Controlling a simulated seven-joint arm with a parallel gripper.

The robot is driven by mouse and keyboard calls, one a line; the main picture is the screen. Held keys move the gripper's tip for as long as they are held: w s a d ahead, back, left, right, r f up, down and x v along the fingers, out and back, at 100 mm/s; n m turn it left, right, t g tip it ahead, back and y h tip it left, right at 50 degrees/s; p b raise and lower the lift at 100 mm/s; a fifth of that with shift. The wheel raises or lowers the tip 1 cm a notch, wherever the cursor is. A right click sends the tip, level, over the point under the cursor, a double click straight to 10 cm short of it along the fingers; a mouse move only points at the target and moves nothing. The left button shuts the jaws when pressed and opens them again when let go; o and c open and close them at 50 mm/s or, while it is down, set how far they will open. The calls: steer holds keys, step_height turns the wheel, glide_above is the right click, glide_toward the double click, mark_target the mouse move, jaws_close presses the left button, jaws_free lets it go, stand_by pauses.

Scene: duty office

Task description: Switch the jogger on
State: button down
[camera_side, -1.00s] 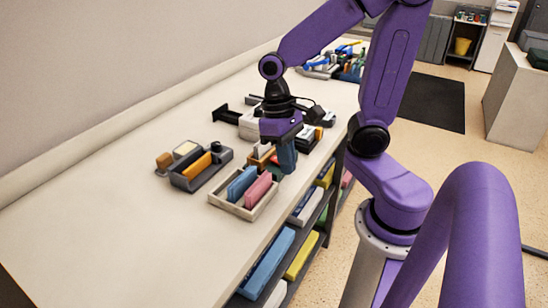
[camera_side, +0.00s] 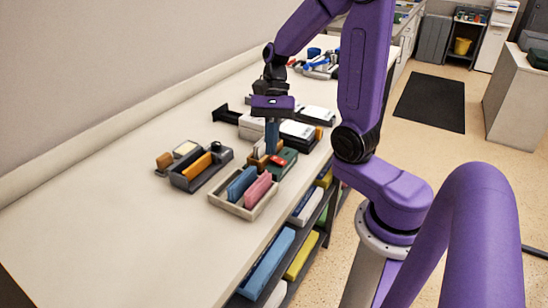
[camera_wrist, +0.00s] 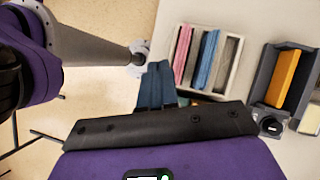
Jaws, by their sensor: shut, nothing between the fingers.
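No thing in view is clearly marked as the jogger. A small dark green block with a red part on top (camera_side: 283,163) lies at the table's front edge, and I cannot tell whether it is the jogger. A dark grey holder with an orange block in it (camera_side: 186,183) stands to the left, with a black knob at its end (camera_wrist: 270,125). My gripper (camera_side: 272,150) is shut and empty, its blue fingers pointing down beside the green block. Whether they touch it is unclear. The fingers also show in the wrist view (camera_wrist: 156,68).
White and black devices (camera_side: 300,133) stand behind my gripper. A wooden-handled stamp (camera_side: 165,161) lies left of the holder. The table's near left is clear.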

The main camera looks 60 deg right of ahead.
steer(key=w+d+m+t+y, duration=0.1)
steer(key=d+m+y, duration=0.1)
steer(key=m, duration=0.3)
steer(key=r+m+t+y, duration=0.1)
steer(key=r+m+t, duration=0.1)
steer(key=m+t, duration=0.75)
glide_above(279, 157)
steer(key=s, duration=0.2)
steer(key=m+g, duration=0.2)
steer(key=shift+w+f+m+g, duration=0.2)
steer(key=shift+w+m+g, duration=0.05)
steer(key=shift+m+g, duration=0.1)
steer(key=shift+w+f, duration=0.25)
steer(key=shift+f, duration=1.2)
steer(key=shift+w+f, duration=0.25)
steer(key=shift+f, duration=1.2)
steer(key=shift+w+f, duration=0.25)
steer(key=shift+f, duration=1.2)
steer(key=shift+f, duration=0.1)
steer(key=shift+w+f, duration=0.1)
steer(key=shift+f, duration=0.2)
